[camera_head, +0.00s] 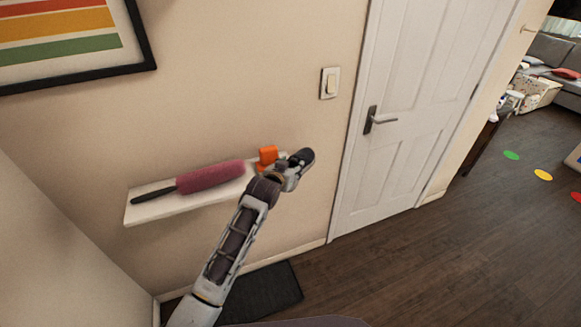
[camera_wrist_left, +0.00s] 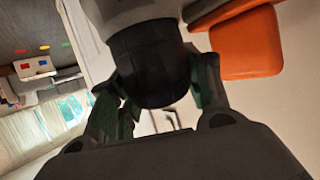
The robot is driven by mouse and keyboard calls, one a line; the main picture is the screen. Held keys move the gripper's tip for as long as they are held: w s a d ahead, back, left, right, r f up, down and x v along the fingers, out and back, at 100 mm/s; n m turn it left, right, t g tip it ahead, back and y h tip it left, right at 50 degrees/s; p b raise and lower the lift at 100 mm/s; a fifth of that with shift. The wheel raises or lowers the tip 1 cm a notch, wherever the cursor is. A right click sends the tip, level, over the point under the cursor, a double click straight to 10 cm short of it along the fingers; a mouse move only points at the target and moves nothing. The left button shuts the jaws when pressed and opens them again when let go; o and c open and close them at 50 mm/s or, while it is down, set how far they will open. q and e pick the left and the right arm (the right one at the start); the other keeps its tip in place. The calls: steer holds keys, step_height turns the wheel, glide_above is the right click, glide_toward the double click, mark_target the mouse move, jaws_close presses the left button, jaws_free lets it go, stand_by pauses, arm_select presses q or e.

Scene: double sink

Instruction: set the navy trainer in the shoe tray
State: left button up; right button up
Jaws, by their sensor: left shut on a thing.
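My left gripper (camera_head: 291,172) is at the right end of the wall shelf, near its orange thing. In the left wrist view its two fingers (camera_wrist_left: 162,92) are shut on a dark, rounded thing (camera_wrist_left: 153,68) with a grey part above it. That held thing also shows in the head view (camera_head: 304,155) as a small dark end. I cannot tell whether it is the navy trainer. A dark flat rectangle (camera_head: 265,290) lies on the floor below the shelf, partly behind my arm; it may be the shoe tray, and looks empty where visible. My right gripper is not in view.
The white shelf (camera_head: 143,212) carries a pink duster (camera_head: 210,176) with a black handle and an orange item (camera_head: 267,155). A white door (camera_head: 400,120) stands right of it. Wooden floor (camera_head: 470,250) is open at the right, with coloured dots farther off.

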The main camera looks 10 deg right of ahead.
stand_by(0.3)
arm_select(q)
steer(key=o, duration=1.2)
steer(key=shift+f, duration=0.1)
steer(key=shift+s, duration=0.1)
steer(key=shift+b+v, duration=0.4)
steer(key=shift+v, duration=5.6)
